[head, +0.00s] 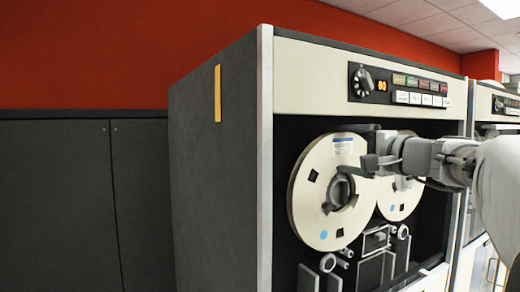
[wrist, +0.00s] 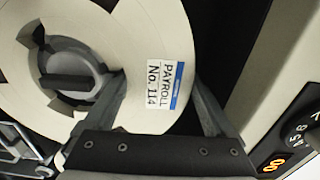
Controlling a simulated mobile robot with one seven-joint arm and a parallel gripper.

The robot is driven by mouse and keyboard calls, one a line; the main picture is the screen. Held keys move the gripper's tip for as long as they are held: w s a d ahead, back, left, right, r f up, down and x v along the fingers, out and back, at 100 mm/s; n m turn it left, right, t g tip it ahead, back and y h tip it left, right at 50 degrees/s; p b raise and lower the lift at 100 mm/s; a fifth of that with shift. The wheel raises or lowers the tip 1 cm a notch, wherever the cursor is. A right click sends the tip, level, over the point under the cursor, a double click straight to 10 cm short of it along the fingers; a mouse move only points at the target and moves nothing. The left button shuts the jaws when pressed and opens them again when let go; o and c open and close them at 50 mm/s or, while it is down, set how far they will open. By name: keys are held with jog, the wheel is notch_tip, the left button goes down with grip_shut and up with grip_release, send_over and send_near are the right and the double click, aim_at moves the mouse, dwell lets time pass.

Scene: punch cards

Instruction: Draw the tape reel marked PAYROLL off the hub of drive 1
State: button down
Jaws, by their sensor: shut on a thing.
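The reel marked PAYROLL No. 114 (wrist: 25,98) is large and cream coloured, with a blue-edged white label. In the head view it is the left, nearer reel (head: 312,205) on the tape drive (head: 300,72). Its dark hub (head: 340,192) shows in its middle; the hub is also in the wrist view (wrist: 70,78). I cannot tell whether the reel is fully seated. My gripper (head: 366,164) is shut on the reel's rim, with one finger on each side of the label in the wrist view (wrist: 155,85). The arm hides part of the right edge.
A second cream reel (head: 398,200) sits behind and right of the gripper. Guide rollers and a tape head block (head: 376,240) lie below. A knob and button panel (head: 400,85) is above. Another drive (head: 488,100) stands at right. Grey cabinets (head: 60,190) are at left.

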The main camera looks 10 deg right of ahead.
jog(key=shift+b+v, duration=0.95)
jog(key=shift+v, duration=1.8)
jog(key=b+v, duration=0.2)
jog(key=v, duration=0.9)
jog(key=shift+r, duration=0.3)
jog(key=shift+w+a, duration=0.1)
jog(key=shift+a, duration=0.1)
